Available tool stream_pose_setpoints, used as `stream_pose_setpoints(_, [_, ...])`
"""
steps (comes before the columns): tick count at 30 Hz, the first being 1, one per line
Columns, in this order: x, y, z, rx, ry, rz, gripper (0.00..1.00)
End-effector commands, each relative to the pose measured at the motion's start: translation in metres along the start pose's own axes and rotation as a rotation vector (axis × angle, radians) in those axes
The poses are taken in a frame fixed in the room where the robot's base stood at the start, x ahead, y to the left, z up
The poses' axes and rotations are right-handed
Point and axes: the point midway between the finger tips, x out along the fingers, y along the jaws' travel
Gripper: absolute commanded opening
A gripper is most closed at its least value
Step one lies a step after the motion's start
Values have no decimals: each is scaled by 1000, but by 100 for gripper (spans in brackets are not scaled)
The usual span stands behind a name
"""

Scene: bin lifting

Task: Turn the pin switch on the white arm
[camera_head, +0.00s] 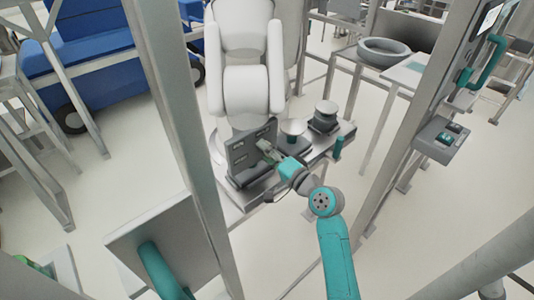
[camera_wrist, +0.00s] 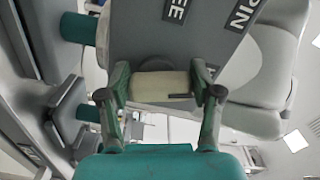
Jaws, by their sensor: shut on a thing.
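The white arm (camera_head: 245,85) stands behind a low grey bench in the head view. A grey panel (camera_head: 245,152) stands upright on the bench in front of it. In the wrist view the panel (camera_wrist: 200,45) carries dark labels, one reading "PIN" and one ending in "EE". A cream block-shaped switch knob (camera_wrist: 160,86) sits on the panel's edge nearest me. My gripper (camera_wrist: 163,95) has one finger on each side of this knob and is shut on it. In the head view my gripper (camera_head: 266,148) is at the panel's face and hides the knob.
The bench (camera_head: 318,155) also holds round grey and white parts (camera_head: 323,117) right of the panel. Metal frame posts (camera_head: 175,110) stand left and right of my arm. A control box (camera_head: 442,140) is on the right post. A blue cart (camera_head: 90,55) is at back left.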

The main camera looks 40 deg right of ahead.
Motion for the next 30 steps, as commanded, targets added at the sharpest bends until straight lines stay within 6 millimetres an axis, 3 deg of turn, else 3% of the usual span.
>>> stream_pose_setpoints(12, [0, -2, -2, 253, 1, 1, 30])
stream_pose_setpoints(30, [0, -2, -2, 319, 1, 1, 30])
